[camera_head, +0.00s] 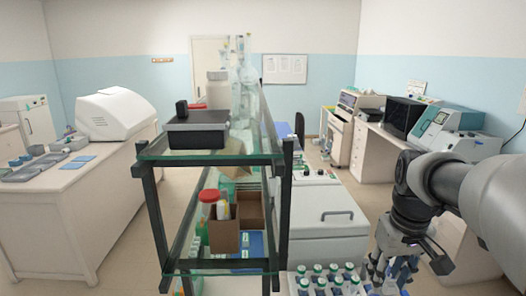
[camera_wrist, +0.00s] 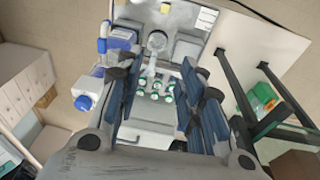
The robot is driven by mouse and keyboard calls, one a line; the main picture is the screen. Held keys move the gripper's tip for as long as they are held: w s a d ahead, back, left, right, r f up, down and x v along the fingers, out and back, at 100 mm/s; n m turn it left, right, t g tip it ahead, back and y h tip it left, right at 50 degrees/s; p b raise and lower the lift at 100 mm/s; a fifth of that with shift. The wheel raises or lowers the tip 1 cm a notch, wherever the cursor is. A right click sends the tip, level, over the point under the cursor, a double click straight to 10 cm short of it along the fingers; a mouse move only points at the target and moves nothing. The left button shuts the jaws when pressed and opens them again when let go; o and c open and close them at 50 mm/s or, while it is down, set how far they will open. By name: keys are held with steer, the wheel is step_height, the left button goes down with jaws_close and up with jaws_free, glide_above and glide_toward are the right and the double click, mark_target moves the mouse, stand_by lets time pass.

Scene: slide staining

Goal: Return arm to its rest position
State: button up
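My arm comes in from the right in the head view, with my gripper (camera_head: 388,270) hanging low beside several green-capped bottles (camera_head: 325,280). In the wrist view my gripper (camera_wrist: 162,82) has its two blue-padded fingers wide apart, with nothing between the pads. The green-capped bottles (camera_wrist: 155,88) show through the gap, apparently beyond the fingers. The lower ends of the fingers are partly cut off or blurred in the head view.
A black-framed glass shelf (camera_head: 215,155) stands left of my arm, holding a black box (camera_head: 197,135), glassware and an open cardboard box (camera_head: 225,235). A white chest-like unit (camera_head: 328,215) is behind the bottles. Benches with instruments line both sides, with floor between.

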steer(key=s+a+f+t+b, duration=0.1)
steer(key=s+a+f+b, duration=0.3)
steer(key=s, duration=0.5)
steer(key=s+a+f+t+b, duration=0.1)
steer(key=s+a+f+b, duration=0.3)
steer(key=s+a+f, duration=0.3)
steer(key=s, duration=0.3)
steer(key=shift+a+t+y, duration=0.3)
steer(key=shift+a+t, duration=0.05)
steer(key=shift+t, duration=0.05)
